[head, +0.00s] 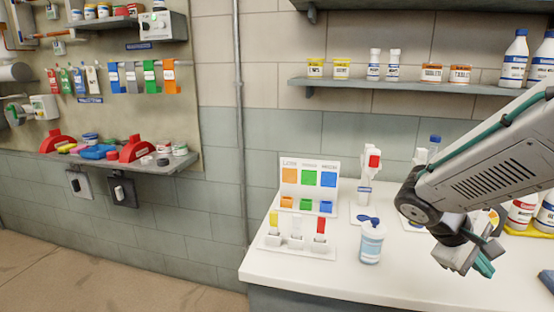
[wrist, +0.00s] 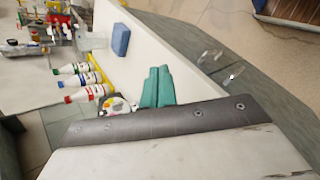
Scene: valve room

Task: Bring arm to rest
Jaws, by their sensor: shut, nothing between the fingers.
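My arm reaches in from the right in the head view, bent at the elbow above the white counter (head: 330,283). My gripper (head: 484,267) points down and to the right, above the right part of the counter. Its teal fingers also show in the wrist view (wrist: 157,88), side by side and closed together with nothing between them. The gripper looks clear of the counter. My arm hides part of the counter's right side and the things behind it.
White bottles (head: 522,211) stand at right on a yellow tray. A blue block (wrist: 121,39) lies near the counter edge. A shelf (head: 400,86) hangs above.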

